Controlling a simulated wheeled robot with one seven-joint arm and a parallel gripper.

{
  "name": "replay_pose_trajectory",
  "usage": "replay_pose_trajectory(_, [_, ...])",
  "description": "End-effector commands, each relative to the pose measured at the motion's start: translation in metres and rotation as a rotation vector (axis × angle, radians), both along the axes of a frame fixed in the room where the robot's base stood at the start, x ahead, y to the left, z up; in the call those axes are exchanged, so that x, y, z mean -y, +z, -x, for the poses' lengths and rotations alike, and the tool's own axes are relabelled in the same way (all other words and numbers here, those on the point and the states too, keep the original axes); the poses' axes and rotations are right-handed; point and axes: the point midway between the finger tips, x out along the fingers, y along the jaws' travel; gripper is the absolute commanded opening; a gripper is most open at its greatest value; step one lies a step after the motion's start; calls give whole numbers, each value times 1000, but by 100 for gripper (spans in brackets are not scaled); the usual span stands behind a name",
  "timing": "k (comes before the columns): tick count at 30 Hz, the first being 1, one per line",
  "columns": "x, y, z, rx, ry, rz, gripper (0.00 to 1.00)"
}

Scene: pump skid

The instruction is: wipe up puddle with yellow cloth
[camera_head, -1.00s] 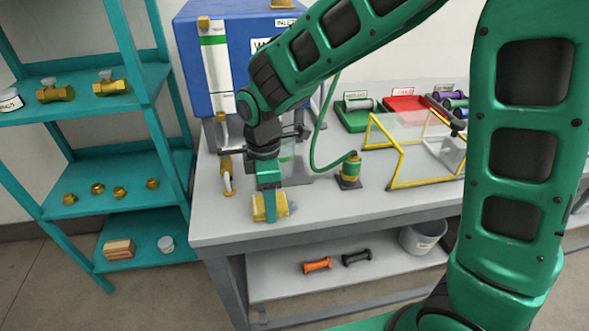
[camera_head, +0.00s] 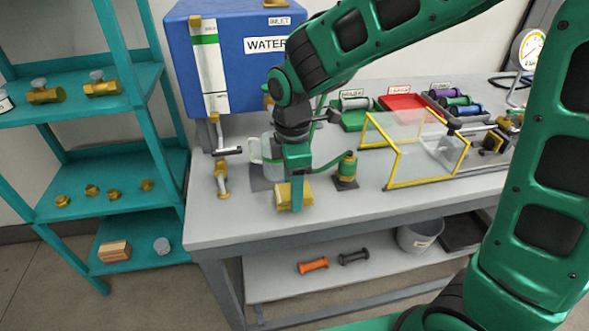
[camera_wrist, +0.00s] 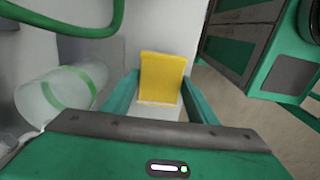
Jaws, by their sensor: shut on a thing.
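The yellow cloth (camera_head: 284,196) is a small folded block held in my gripper (camera_head: 296,206), near the front edge of the workbench (camera_head: 225,220). In the wrist view the cloth (camera_wrist: 162,76) stands between the two green fingers of my gripper (camera_wrist: 160,92), which are shut on it. The cloth is at or just above the bench top; I cannot tell whether it touches. I cannot make out a puddle in either view; it may be clear, or hidden by the arm and cloth.
A clear jug (camera_head: 268,152) with a green band stands behind my gripper. A green-and-brass fitting (camera_head: 346,170) and a yellow-framed clear guard (camera_head: 400,150) are to the right. A blue water tank (camera_head: 225,60) stands behind, teal shelves (camera_head: 130,190) at left. The bench's front left is clear.

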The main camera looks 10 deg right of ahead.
Motion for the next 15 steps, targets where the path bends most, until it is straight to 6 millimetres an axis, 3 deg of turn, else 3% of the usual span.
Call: replay_pose_trajectory(15, [-3, 46, 0, 2, 4, -1, 32])
